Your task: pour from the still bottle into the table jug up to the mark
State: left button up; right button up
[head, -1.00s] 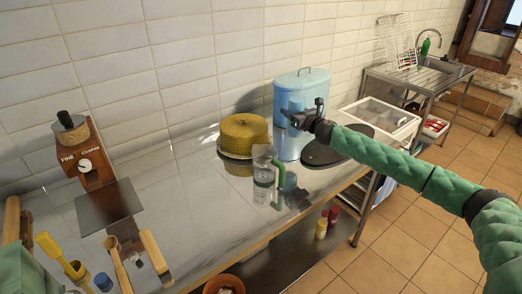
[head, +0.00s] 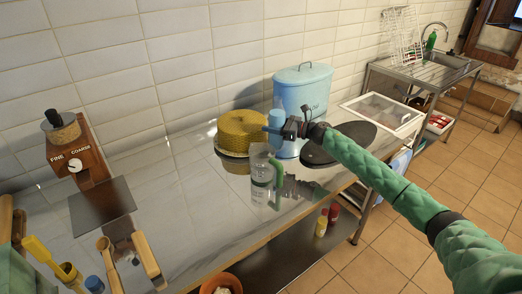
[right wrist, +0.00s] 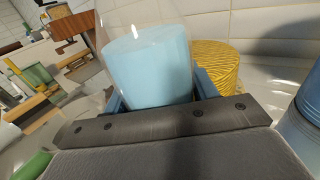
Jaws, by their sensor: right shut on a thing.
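My right gripper (head: 274,130) is shut on a light blue bottle (head: 277,119) and holds it above the counter, just behind the jug. The bottle looks roughly upright. In the right wrist view, the bottle (right wrist: 150,65) sits between the fingers, with a clear outer wall around a light blue inside. The table jug (head: 261,172) is clear with a green handle on its right side and stands upright on the counter. The bottle is apart from the jug. The jug's mark and level are too small to tell. My left gripper is not in view.
A yellow woven round thing (head: 242,130) and a light blue lidded canister (head: 302,90) stand behind the jug. A dark round plate (head: 352,138) lies to the right. A wooden grinder (head: 78,150) stands at left. The counter (head: 185,205) left of the jug is clear.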

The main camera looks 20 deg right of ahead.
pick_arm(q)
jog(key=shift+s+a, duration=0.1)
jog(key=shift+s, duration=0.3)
pick_arm(e)
jog(key=shift+s+a+f+n+g+y, duration=0.1)
jog(key=shift+s+a+n+g+y, duration=0.25)
jog(key=shift+s+g, duration=0.2)
jog(key=shift+s+a+n+g+y, duration=0.25)
jog(key=shift+s+a+n+g, duration=0.1)
jog(key=shift+s+n+g, duration=0.15)
